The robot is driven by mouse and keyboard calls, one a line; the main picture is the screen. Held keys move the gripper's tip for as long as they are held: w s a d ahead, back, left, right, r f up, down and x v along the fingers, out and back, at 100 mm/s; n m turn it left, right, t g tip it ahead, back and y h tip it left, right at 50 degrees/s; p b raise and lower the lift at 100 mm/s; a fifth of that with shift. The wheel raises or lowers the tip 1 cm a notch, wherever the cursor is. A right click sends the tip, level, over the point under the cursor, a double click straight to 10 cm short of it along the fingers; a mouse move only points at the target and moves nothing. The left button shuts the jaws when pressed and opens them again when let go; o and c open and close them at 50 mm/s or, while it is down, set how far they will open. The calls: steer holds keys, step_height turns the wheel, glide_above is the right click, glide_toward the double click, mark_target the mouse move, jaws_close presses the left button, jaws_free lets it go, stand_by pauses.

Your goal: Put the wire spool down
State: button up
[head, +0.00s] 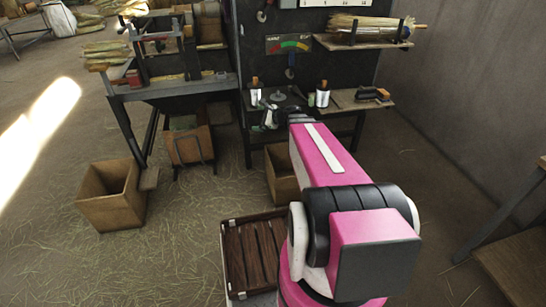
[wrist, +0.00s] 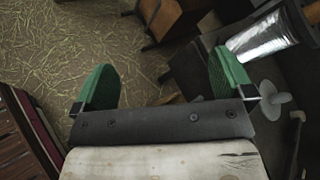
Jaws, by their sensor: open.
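Two silver wire spools with wooden tops stand on the dark workbench in the head view, a left one (head: 255,95) and a right one (head: 322,96). My gripper (head: 270,118) is at the bench's front edge, just below the left spool in the picture. In the wrist view my gripper (wrist: 163,80) has its two green fingers wide apart with nothing between them. A silver spool (wrist: 262,38) shows close beyond the right finger, apart from the grasp space. I cannot tell which spool this is. My arm hides part of the bench front.
A pale disc on a stem (wrist: 268,100) is near the right finger. A hand tool (head: 374,94) lies on the bench's right end. Wooden bins (head: 112,197) and (head: 190,146) stand on the straw-strewn floor. A slatted crate (head: 252,250) is beside my base.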

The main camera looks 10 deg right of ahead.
steer(key=s+a+f+n+g+h, duration=0.35)
steer(key=s+f+n+g, duration=0.25)
steer(key=s+n, duration=0.5)
steer(key=s+d+f+n+g+h, duration=0.2)
steer(key=s+d+n+h, duration=0.3)
steer(key=s+n, duration=0.3)
steer(key=shift+s+f+g+h, duration=0.25)
steer(key=shift+s+g+h, duration=0.05)
steer(key=shift+g+h, duration=0.45)
